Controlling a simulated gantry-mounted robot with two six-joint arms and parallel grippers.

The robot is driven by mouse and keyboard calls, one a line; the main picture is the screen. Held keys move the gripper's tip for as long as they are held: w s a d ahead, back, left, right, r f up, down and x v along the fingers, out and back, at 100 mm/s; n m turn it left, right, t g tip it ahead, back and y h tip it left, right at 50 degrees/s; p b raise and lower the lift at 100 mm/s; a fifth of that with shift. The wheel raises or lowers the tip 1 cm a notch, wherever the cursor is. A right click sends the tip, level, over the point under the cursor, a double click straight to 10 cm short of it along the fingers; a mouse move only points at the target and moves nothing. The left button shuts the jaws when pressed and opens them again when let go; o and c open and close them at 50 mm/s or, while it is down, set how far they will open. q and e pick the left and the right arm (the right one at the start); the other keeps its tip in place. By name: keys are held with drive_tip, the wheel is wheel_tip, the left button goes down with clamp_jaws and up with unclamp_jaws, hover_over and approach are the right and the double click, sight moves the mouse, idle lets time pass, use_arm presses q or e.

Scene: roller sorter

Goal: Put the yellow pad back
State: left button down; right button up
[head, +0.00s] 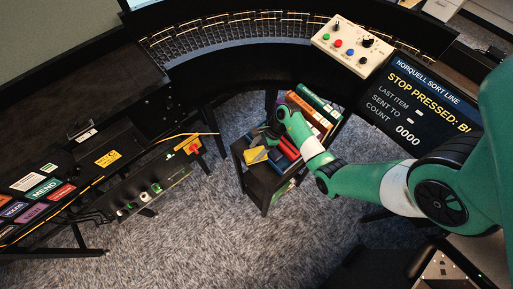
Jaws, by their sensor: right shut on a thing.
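A small yellow pad (256,155) shows at the left side of the dark book cart (258,185), over its top near some books. My right gripper (270,142) reaches down from the right to the cart and is shut on the yellow pad. The fingers are small and partly hidden by the wrist. I cannot tell whether the pad touches the cart top. My left gripper is not in view.
Several upright books (312,112) fill the back and right of the cart. A curved roller conveyor (230,38) runs behind, with a cream control box (353,47) on it. A screen (420,100) reads "STOP PRESSED". A dark panel with coloured labels (45,187) stands left. Grey carpet lies open around the cart.

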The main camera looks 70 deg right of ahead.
drive_tip(key=shift+f, duration=0.1)
drive_tip(key=shift+f+b, duration=0.35)
drive_tip(key=shift+f, duration=0.15)
drive_tip(key=o, duration=1.3)
drive_tip(key=shift+r, duration=0.15)
drive_tip(key=p+v, duration=0.2)
drive_tip(key=v, duration=1.1)
drive_tip(key=shift+w+a+p, duration=0.1)
drive_tip(key=shift+w+p, duration=0.1)
drive_tip(key=shift+p, duration=0.15)
